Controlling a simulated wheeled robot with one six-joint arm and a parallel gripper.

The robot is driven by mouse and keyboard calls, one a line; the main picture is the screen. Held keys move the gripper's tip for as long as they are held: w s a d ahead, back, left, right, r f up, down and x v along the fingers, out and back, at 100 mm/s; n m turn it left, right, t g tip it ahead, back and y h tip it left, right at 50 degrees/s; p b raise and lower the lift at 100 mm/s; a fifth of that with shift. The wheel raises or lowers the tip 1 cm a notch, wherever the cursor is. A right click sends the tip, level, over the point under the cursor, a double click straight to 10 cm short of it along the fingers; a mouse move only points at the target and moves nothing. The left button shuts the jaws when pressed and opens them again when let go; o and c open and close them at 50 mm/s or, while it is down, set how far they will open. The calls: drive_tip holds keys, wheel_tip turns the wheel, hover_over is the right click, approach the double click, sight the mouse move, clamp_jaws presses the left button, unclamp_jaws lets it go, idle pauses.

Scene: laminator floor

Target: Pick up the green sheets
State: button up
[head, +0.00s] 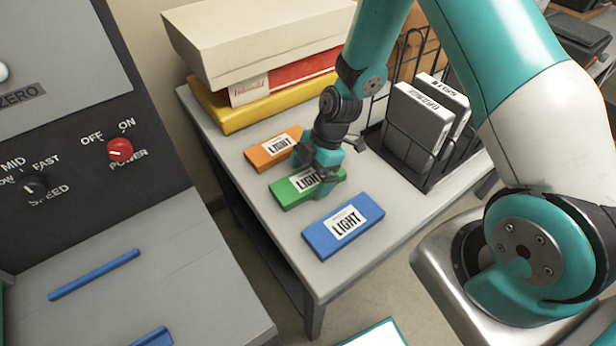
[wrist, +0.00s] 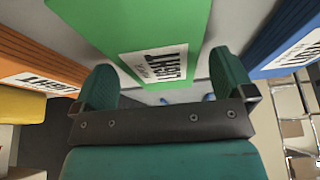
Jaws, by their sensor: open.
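The green sheets (head: 291,190) are a flat green pack with a white LIGHT label, lying on the grey table between an orange pack and a blue pack. In the head view my gripper (head: 320,182) is over the right part of the green pack and hides some of it. In the wrist view the green pack (wrist: 150,35) lies between the two open fingers of my gripper (wrist: 168,82), with a gap visible on each side. I see no contact between the fingers and the pack.
The orange pack (head: 268,153) and blue pack (head: 343,226) flank the green one closely. A wire rack (head: 400,171) with grey binders stands to the right. Stacked boxes (head: 250,45) stand at the back. The laminator machine (head: 70,150) with its red power knob is at the left.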

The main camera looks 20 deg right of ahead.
drive_tip(key=shift+a+f, duration=0.1)
drive_tip(key=shift+f, duration=0.25)
drive_tip(key=c, duration=1.1)
drive_tip(key=shift+r, duration=0.1)
